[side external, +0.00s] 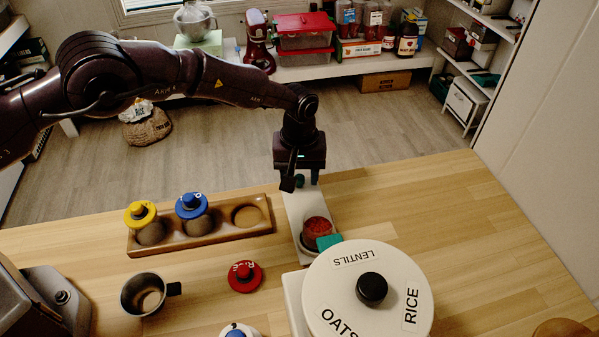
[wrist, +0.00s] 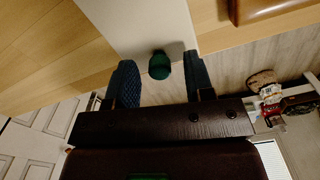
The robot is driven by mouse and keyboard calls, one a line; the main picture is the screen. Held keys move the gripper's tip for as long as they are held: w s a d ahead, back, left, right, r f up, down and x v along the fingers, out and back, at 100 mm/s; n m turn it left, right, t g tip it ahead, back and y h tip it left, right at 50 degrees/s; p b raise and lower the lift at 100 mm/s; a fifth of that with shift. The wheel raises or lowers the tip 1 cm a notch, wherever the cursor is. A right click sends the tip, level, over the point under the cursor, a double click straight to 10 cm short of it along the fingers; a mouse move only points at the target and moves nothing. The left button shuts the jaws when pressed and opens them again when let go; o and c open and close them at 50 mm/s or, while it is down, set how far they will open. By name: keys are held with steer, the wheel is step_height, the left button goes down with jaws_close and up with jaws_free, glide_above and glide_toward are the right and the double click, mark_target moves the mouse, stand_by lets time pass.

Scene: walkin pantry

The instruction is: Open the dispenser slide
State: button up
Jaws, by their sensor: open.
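The dispenser (side external: 345,285) is a white round drum with a black knob (side external: 372,289) on top and the labels LENTILS, RICE and OATS. A teal tab (side external: 328,242) sticks out at its back edge, beside a clear cup of red contents (side external: 316,229). A white board (side external: 300,207) runs from the dispenser toward my gripper (side external: 300,183). In the wrist view, a dark green knob (wrist: 159,66) stands at the board's end (wrist: 140,25). My open gripper (wrist: 160,80) has one finger on each side of this knob, with gaps showing on both sides.
Left of the board, a wooden rack (side external: 170,245) holds a yellow-lidded jar (side external: 141,214) and a blue-lidded jar (side external: 192,206), with one empty hole. A red lid (side external: 244,277) and a metal cup (side external: 145,294) are nearer. The table (side external: 460,225) is clear on the right.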

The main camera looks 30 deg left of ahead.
steer(key=shift+r, duration=0.1)
step_height(320, 180, up, 13)
stand_by(0.4)
stand_by(0.3)
